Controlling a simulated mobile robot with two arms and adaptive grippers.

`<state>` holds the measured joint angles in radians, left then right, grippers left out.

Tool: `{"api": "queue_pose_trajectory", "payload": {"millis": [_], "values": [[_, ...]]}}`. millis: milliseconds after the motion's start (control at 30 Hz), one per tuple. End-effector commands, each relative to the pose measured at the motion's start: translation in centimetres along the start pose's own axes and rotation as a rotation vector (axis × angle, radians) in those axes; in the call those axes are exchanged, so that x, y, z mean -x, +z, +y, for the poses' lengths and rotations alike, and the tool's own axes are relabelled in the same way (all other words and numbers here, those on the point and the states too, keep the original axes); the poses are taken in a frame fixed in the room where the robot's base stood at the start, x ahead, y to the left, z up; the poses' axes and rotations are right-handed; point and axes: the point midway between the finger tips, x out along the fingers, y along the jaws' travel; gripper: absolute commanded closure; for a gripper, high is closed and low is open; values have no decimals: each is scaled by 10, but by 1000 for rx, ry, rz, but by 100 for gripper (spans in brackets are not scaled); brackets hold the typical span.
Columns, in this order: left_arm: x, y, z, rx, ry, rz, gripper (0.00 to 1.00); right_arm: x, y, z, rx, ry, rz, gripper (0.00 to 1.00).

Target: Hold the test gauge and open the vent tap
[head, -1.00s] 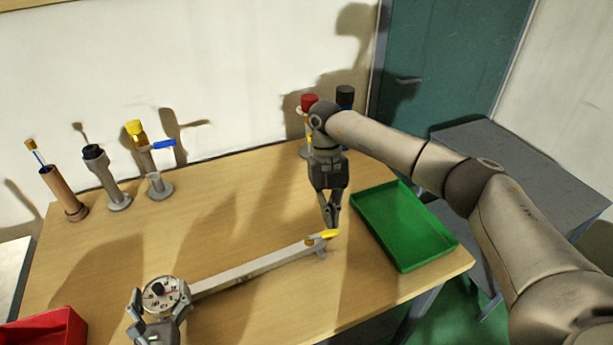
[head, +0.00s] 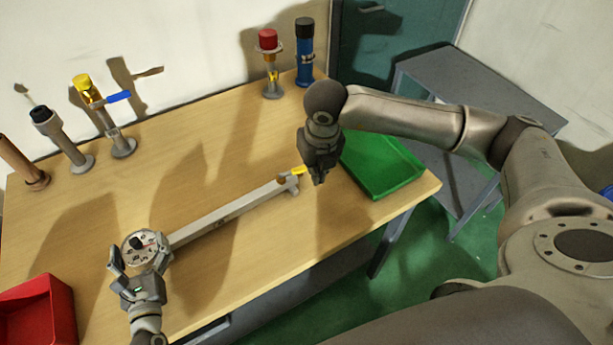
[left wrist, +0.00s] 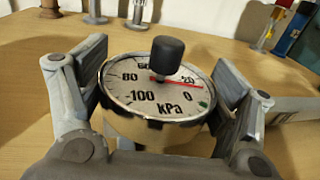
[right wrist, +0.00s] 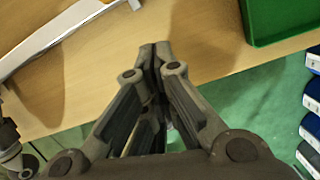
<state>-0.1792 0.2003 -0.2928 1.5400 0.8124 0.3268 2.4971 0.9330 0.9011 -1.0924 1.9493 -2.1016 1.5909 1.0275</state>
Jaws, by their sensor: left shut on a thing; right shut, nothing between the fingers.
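The round test gauge (head: 131,257) sits at the left end of a long pale bar (head: 225,212) on the table. My left gripper (head: 134,269) is shut on the gauge, one finger on each side. In the left wrist view the gauge (left wrist: 142,100) has a kPa dial, a black knob and a red needle towards the 20 mark. The vent tap's yellow handle (head: 299,171) shows at the bar's right end. My right gripper (head: 319,181) is shut and empty, just right of the handle and apart from it. In the right wrist view its fingertips (right wrist: 155,48) meet.
A green tray (head: 385,185) lies right of my right gripper. A red bin (head: 38,312) stands at the front left. A yellow-topped stand (head: 103,115), a red-capped stand (head: 270,65) and a blue bottle (head: 304,60) stand along the back.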

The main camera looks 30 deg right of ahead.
Motion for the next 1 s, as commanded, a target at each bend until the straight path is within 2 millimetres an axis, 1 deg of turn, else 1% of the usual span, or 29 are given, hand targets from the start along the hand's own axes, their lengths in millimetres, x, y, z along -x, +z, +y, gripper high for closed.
{"api": "queue_pose_trajectory", "payload": {"millis": [33,200,267,367,467,833,900,1000], "values": [[0,0,0,-1,1,0,65,2,-4,0,3,4,-19,100],[0,0,0,-1,1,0,65,8,-10,1,5,17,-61,100],[0,0,0,-1,1,0,65,7,-11,2,4,19,-66,100],[0,0,0,-1,1,0,65,0,-10,2,4,19,-69,100],[0,0,0,-1,1,-1,65,-16,-10,2,5,19,-66,100],[0,0,0,-1,1,-1,65,-95,-4,4,6,17,-66,100],[0,0,0,-1,1,-1,65,-93,9,5,4,20,-72,100],[0,0,0,-1,1,-1,65,-95,20,5,5,20,-71,100]]}}
